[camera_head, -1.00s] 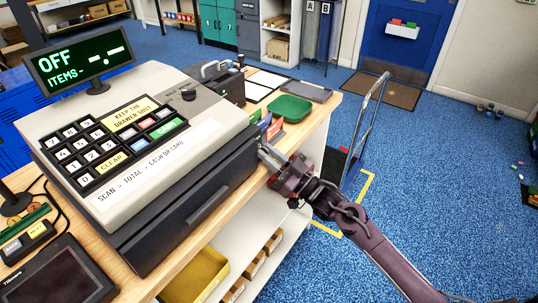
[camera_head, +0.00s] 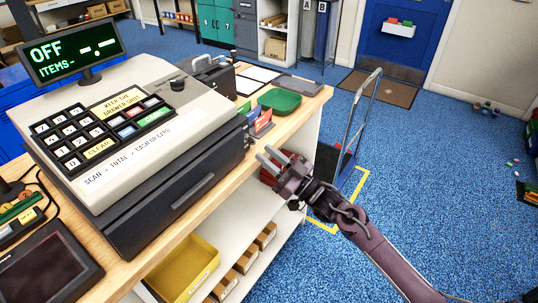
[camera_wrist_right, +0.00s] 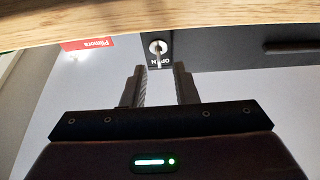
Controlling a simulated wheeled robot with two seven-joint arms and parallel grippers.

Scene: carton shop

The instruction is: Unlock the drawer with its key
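The dark drawer (camera_head: 160,215) is under the cash register and looks shut, with a long handle on its front. In the right wrist view, a round silver lock (camera_wrist_right: 158,46) sits on a dark plate marked OPEN. A thin, pale piece that looks like the key (camera_wrist_right: 159,59) sticks out of it. My right gripper (camera_head: 264,155) is just off the right end of the drawer front. In the wrist view its two fingers are apart with nothing between them, and the lock is ahead of the gap. My left gripper is not in view.
The wooden counter edge (camera_wrist_right: 100,27) runs close to the right gripper. Below are a yellow bin (camera_head: 185,270) and small cartons on a shelf. A green tray (camera_head: 280,101) stands on the counter. A hand trolley (camera_head: 358,125) stands on the floor beyond.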

